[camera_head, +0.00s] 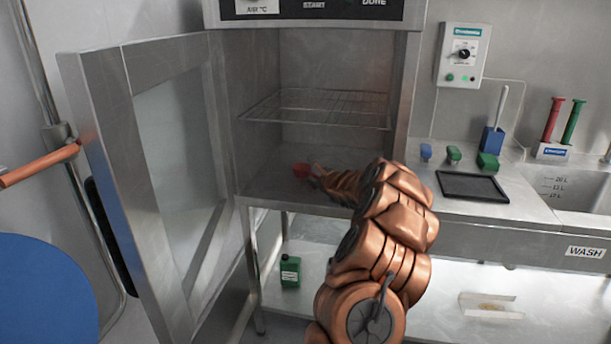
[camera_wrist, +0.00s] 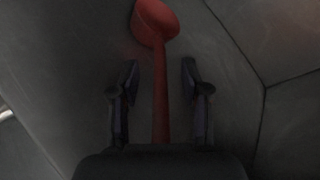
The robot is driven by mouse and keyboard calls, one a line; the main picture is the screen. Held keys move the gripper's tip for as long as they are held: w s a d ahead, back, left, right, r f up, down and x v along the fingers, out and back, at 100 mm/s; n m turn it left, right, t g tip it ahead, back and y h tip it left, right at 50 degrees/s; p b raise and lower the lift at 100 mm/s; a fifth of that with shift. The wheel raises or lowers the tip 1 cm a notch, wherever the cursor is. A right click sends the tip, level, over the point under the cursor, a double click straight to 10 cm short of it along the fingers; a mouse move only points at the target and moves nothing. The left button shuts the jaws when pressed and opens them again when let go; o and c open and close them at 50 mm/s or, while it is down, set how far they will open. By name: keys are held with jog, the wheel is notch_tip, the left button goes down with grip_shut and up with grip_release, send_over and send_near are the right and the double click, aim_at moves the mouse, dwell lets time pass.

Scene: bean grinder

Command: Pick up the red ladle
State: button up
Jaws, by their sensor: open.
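The red ladle (camera_wrist: 157,70) shows in the wrist view, with its bowl at the top and its handle running down between my fingers. In the head view its red bowl (camera_head: 302,169) is on the floor of the open steel cabinet (camera_head: 270,185). My gripper (camera_wrist: 160,80) is open, with one finger on each side of the handle and a gap on both sides. In the head view my arm reaches into the cabinet from the right, and my gripper (camera_head: 316,172) is close to the ladle. The lower end of the handle is hidden by my gripper's body.
A wire rack (camera_head: 318,108) hangs above my gripper inside the cabinet. The cabinet door (camera_head: 160,170) stands open at the left. A black tray (camera_head: 472,187) and several small items lie on the counter at the right. A green bottle (camera_head: 290,271) stands on the lower shelf.

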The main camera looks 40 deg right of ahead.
grip_shut()
dwell(0.6)
